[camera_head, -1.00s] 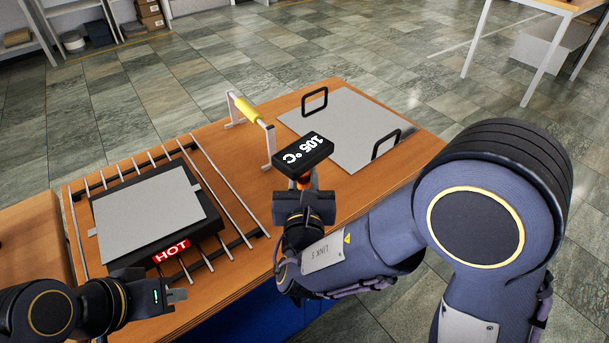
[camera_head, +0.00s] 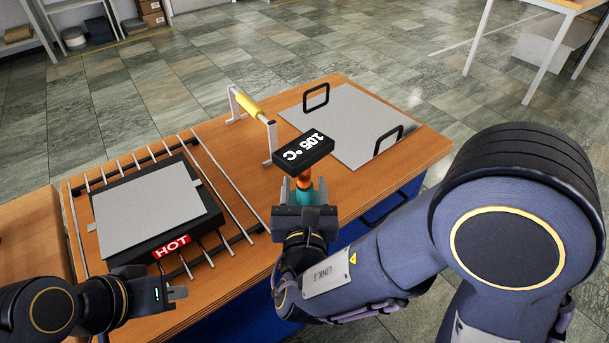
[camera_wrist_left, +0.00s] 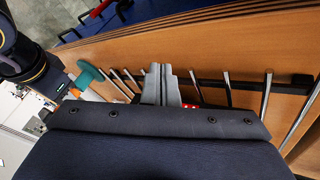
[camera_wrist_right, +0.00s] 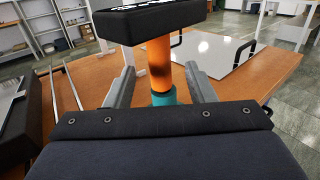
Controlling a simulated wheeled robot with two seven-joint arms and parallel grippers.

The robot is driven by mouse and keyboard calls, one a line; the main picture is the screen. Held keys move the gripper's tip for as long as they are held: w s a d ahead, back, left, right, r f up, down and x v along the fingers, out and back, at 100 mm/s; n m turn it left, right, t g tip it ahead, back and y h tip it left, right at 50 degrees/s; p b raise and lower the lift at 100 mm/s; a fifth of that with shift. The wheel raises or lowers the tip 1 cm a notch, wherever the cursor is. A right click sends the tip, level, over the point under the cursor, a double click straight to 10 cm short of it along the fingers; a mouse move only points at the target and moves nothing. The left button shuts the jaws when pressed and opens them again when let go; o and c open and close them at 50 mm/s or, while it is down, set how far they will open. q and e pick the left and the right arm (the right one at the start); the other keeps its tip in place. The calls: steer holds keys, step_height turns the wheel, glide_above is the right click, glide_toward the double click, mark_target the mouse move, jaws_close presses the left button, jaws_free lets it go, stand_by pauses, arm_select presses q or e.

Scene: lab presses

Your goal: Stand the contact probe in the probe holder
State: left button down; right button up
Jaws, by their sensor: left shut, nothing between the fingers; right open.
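The contact probe has a black head (camera_head: 303,150) reading 105 °C and an orange shaft (camera_wrist_right: 159,65). It stands upright in the teal probe holder (camera_head: 308,197), which also shows in the right wrist view (camera_wrist_right: 163,98). The tip is hidden inside the holder. My right gripper (camera_wrist_right: 161,85) is open, with one finger on each side of the shaft and gaps visible between fingers and shaft. My left gripper (camera_head: 180,293) is shut and empty near the table's front left. The left wrist view shows its closed fingers (camera_wrist_left: 160,85) and the teal holder (camera_wrist_left: 88,76).
A hot press plate (camera_head: 150,212) with a red HOT sign (camera_head: 171,247) sits on metal rails left of the probe. A yellow-handled bar (camera_head: 249,106) stands behind. A grey plate with two black handles (camera_head: 350,120) lies at the back right of the wooden table (camera_head: 238,165).

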arm_select(q)
steer(key=shift+f, duration=0.1)
arm_select(e)
steer(key=s, duration=0.3)
steer(key=shift+s, duration=0.35)
